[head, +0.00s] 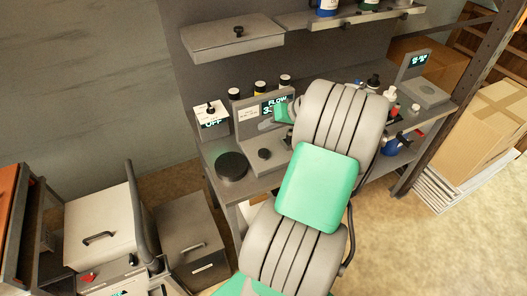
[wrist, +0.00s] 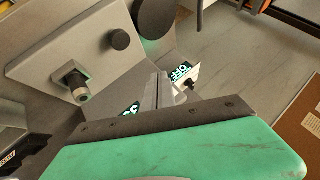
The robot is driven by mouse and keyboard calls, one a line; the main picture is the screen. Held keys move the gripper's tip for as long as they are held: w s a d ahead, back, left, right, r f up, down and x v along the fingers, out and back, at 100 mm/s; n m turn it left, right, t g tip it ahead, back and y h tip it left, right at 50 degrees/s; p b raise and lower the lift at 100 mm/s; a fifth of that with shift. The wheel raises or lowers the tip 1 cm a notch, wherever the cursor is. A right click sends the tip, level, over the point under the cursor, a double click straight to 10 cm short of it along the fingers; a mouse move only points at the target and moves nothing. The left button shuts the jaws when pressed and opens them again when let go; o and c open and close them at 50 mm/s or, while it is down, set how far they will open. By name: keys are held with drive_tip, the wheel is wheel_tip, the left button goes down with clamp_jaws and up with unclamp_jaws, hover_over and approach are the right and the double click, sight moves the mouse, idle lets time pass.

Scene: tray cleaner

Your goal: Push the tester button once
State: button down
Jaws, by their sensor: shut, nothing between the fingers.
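A grey bench unit with a lit FLOW display (head: 276,105) stands on the workbench. A round dark button-like knob (head: 265,153) rises from its base and also shows in the wrist view (wrist: 121,40). A small box with a lit OFF display (head: 211,123) and a dark knob on top stands to its left; it also shows beyond my fingers in the wrist view (wrist: 184,72). No label shows which control is the tester button. My gripper (wrist: 163,88) is shut and empty, close to the displays. My arm hides most of it in the head view.
A dark round disc (head: 231,165) lies on the left of the bench. Several bottles with dark caps (head: 260,88) stand behind the FLOW unit. A shelf (head: 232,37) hangs above. A second display unit (head: 416,62) stands at the right. A short stem (wrist: 76,86) rises from a grey plate.

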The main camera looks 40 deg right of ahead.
drive_tip(key=b, duration=0.7)
approach(261, 151)
drive_tip(key=shift+w+a+f, duration=0.3)
drive_tip(key=shift+w+f, duration=0.15)
drive_tip(key=shift+w, duration=0.35)
drive_tip(key=shift+w+a+f, duration=0.3)
drive_tip(key=shift+w+f, duration=0.1)
drive_tip(key=shift+w, duration=0.4)
drive_tip(key=shift+w+a+f, duration=0.3)
drive_tip(key=shift+w+f, duration=0.15)
drive_tip(key=shift+w, duration=0.3)
drive_tip(key=shift+f, duration=0.4)
drive_tip(key=shift+f+b, duration=0.6)
drive_tip(key=shift+f, duration=0.35)
idle(0.3)
drive_tip(key=shift+r+p, duration=1.05)
drive_tip(key=shift+r, duration=0.3)
drive_tip(key=shift+r, duration=0.1)
drive_tip(key=shift+r+p, duration=1.85)
drive_tip(key=shift+r, duration=0.55)
